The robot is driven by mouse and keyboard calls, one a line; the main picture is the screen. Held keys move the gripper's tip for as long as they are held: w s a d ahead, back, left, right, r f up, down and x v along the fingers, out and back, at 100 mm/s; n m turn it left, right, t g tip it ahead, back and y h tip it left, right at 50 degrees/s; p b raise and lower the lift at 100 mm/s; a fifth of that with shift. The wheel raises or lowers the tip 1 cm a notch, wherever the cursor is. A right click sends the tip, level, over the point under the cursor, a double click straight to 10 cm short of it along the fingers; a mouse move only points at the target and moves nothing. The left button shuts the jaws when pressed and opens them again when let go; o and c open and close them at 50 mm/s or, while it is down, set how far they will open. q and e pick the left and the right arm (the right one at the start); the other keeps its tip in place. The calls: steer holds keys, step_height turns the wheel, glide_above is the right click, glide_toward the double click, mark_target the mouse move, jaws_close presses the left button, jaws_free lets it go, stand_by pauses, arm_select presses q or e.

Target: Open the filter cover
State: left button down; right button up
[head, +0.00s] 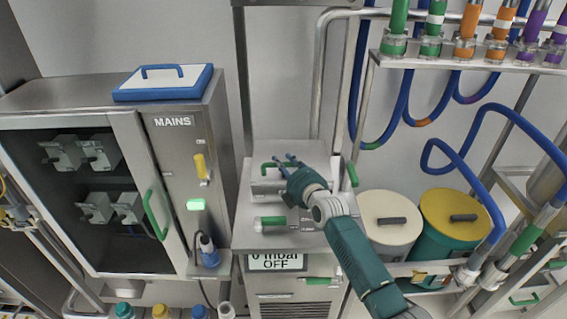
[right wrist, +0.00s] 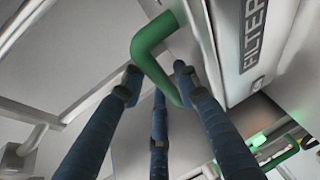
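The filter unit (head: 245,205) is a grey metal box on top of a cabinet, between the MAINS cabinet and the drums. In the right wrist view a panel lettered FILTER (right wrist: 255,35) stands on the right, beside a bent green handle (right wrist: 155,42). My right gripper (head: 280,163) is over the top of the filter unit. In the right wrist view its blue fingers (right wrist: 157,82) are spread, with the green handle between their tips. I cannot tell whether they touch it. In the head view the gripper and arm hide part of the unit. My left gripper is not in view.
The MAINS cabinet (head: 178,150) stands at the left, with a blue-rimmed tray (head: 165,82) on top. A white-lidded drum (head: 388,205) and a yellow-lidded drum (head: 450,205) stand at the right. Blue hoses (head: 470,125) hang above them.

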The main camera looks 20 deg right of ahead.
steer(key=shift+w, duration=0.3)
steer(key=shift+c, duration=0.5)
jaws_close()
